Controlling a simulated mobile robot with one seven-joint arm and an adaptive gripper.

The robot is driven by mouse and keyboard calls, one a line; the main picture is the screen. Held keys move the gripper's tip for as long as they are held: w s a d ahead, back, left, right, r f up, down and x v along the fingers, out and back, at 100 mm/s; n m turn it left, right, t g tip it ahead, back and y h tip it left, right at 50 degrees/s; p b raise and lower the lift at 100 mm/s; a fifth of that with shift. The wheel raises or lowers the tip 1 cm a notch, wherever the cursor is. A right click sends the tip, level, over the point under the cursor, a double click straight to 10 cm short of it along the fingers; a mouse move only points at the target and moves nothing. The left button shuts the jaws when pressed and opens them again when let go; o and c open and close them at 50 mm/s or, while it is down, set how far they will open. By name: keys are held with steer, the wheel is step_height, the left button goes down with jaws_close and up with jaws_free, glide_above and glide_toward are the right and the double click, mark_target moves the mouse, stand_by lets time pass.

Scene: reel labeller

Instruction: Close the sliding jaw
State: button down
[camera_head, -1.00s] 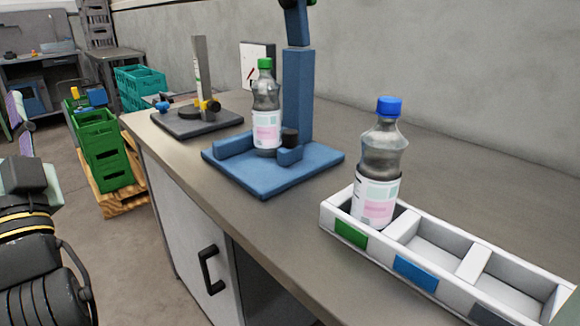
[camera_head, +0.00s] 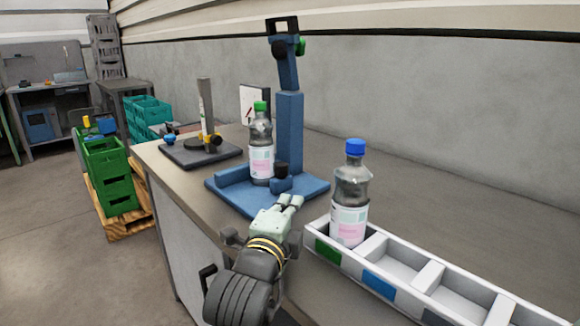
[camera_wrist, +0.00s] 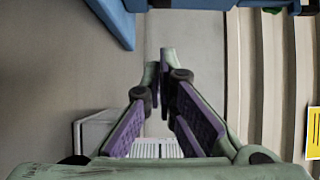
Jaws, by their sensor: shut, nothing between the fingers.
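The blue fixture (camera_head: 225,194) stands on the bench with a tall column. A green-capped bottle (camera_head: 261,158) stands upright on its base, beside a fixed blue block (camera_head: 234,171). The sliding jaw (camera_head: 280,185), a small blue block with a black knob (camera_head: 281,170), is on the bottle's right front side. I cannot tell whether it touches the bottle. My gripper (camera_head: 294,201) is shut and empty, just in front of the jaw and apart from it. In the wrist view my fingers (camera_wrist: 163,62) are together, with part of the blue fixture (camera_wrist: 115,22) beyond them.
A white divided tray (camera_head: 404,299) at the bench's front right holds a blue-capped bottle (camera_head: 350,190) in its left compartment. A dark plate (camera_head: 188,154) with a small stand lies further left. Green crates (camera_head: 108,174) stand on the floor. Bare bench (camera_head: 440,200) lies behind the tray.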

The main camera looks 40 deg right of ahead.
mark_target(284, 173)
steer(key=p, duration=0.4)
steer(key=shift+w+d+r, duration=0.2)
steer(key=shift+d+r, duration=0.1)
steer(key=shift+d, duration=0.05)
steer(key=p+x, duration=0.2)
steer(key=x, duration=0.6)
steer(key=shift+f, duration=0.2)
steer(key=w+p, duration=0.1)
steer(key=w, duration=0.1)
steer(key=shift+w, duration=0.3)
steer(key=shift+w+f, duration=0.1)
steer(key=shift+w, duration=0.5)
steer(key=shift+w, duration=0.1)
steer(key=shift+w+f+b, duration=0.15)
steer(key=shift+w+b, duration=0.45)
steer(key=shift+w, duration=0.35)
steer(key=shift+w+a, duration=0.1)
steer(key=shift+w, duration=0.3)
steer(key=shift+s, duration=0.1)
